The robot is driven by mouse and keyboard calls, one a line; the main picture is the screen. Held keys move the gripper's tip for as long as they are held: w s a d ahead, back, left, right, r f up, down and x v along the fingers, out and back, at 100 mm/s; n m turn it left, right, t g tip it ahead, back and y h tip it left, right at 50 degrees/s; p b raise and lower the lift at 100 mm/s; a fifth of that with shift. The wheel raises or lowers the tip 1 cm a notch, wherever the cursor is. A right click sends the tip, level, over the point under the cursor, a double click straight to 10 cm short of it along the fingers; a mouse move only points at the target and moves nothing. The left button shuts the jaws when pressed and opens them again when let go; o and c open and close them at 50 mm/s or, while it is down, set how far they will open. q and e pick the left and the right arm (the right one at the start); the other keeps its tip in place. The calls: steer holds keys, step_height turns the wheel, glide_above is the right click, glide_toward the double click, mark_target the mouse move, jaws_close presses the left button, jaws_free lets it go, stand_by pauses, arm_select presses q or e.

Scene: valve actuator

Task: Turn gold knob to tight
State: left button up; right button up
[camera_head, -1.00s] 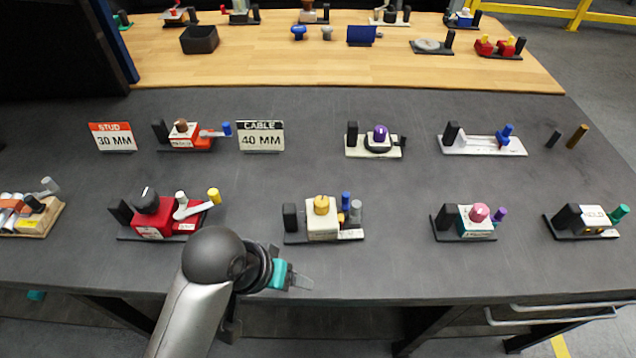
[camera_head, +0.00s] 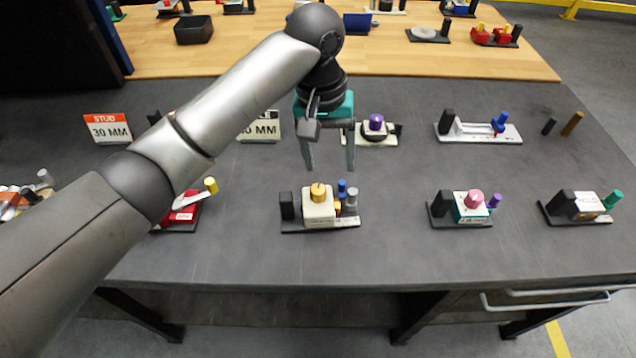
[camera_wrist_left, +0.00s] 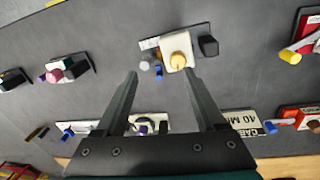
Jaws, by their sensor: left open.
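The gold knob (camera_head: 318,192) sits on top of a white block (camera_head: 319,209) on a dark base plate, with blue and grey pegs beside it on the right. My left gripper (camera_head: 330,168) is open and empty above the table, behind the gold knob and apart from it, with its fingers pointing down. In the left wrist view the gold knob (camera_wrist_left: 180,60) lies beyond the fingertips, roughly between their lines. The left gripper's two fingers (camera_wrist_left: 164,76) are spread wide there. My right gripper is not in view.
A purple-knob unit (camera_head: 375,124) stands just behind the gripper on the right. A pink-knob unit (camera_head: 472,201) is to the right of the gold one, and a red unit (camera_head: 183,212) is to the left, partly hidden by my arm. The table front is clear.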

arm_select(q)
steer(key=n+y, duration=0.1)
glide_toward(318, 189)
step_height(318, 189, down, 9)
steer(key=shift+d+r+b, duration=0.1)
steer(key=shift+b, duration=0.85)
steer(key=shift+c, duration=0.3)
jaws_close()
